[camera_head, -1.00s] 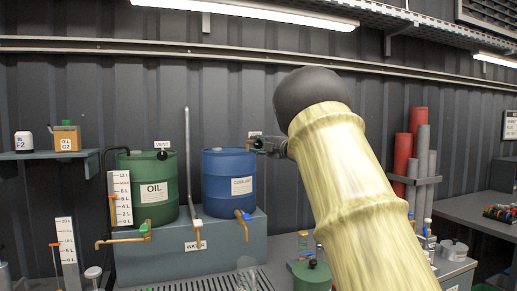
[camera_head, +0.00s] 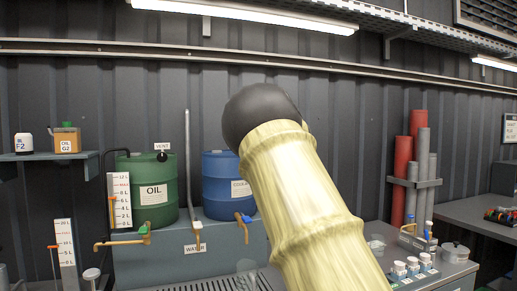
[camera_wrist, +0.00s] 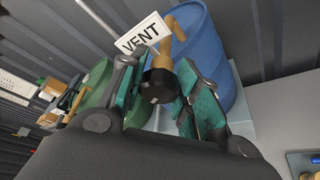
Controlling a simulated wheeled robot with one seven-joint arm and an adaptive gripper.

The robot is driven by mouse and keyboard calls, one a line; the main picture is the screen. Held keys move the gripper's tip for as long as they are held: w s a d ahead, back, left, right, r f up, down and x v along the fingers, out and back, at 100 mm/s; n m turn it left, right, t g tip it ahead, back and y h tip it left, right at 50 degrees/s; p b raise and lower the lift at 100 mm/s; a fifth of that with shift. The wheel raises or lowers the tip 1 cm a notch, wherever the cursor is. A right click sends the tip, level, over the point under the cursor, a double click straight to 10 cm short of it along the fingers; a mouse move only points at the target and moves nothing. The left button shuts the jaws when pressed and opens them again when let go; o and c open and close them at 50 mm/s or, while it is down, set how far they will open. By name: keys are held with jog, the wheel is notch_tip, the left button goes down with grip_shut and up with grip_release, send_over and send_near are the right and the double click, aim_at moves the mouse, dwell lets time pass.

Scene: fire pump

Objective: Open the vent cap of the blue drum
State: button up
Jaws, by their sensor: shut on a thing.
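The blue drum (camera_head: 214,180) stands on a grey-blue bench, right of the green drum, with its right side behind my arm. In the wrist view the blue drum (camera_wrist: 206,42) is behind my gripper (camera_wrist: 158,68). There the two teal-padded fingers are shut on the black vent cap (camera_wrist: 157,88), at the end of a brass pipe (camera_wrist: 172,38). A white VENT sign (camera_wrist: 142,33) is next to the pipe. I cannot tell whether the cap has turned. In the head view my gripper and the cap are hidden behind my arm.
The green OIL drum (camera_head: 150,190) has its own VENT sign (camera_head: 162,146). Taps stick out in front of the bench (camera_head: 180,262). Red and grey pipes (camera_head: 412,160) stand in a wall rack at right. A side bench with jars (camera_head: 413,266) is at lower right.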

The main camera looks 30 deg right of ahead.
jog(key=shift+f, duration=0.2)
dwell(0.4)
jog(key=o, duration=1.1)
jog(key=shift+c, duration=0.2)
jog(key=shift+r, duration=0.1)
jog(key=shift+s, duration=0.1)
jog(key=a+v, duration=0.1)
jog(key=v, duration=1)
jog(key=shift+s+d, duration=0.4)
jog(key=shift+d, duration=0.05)
jog(key=shift+r, duration=0.15)
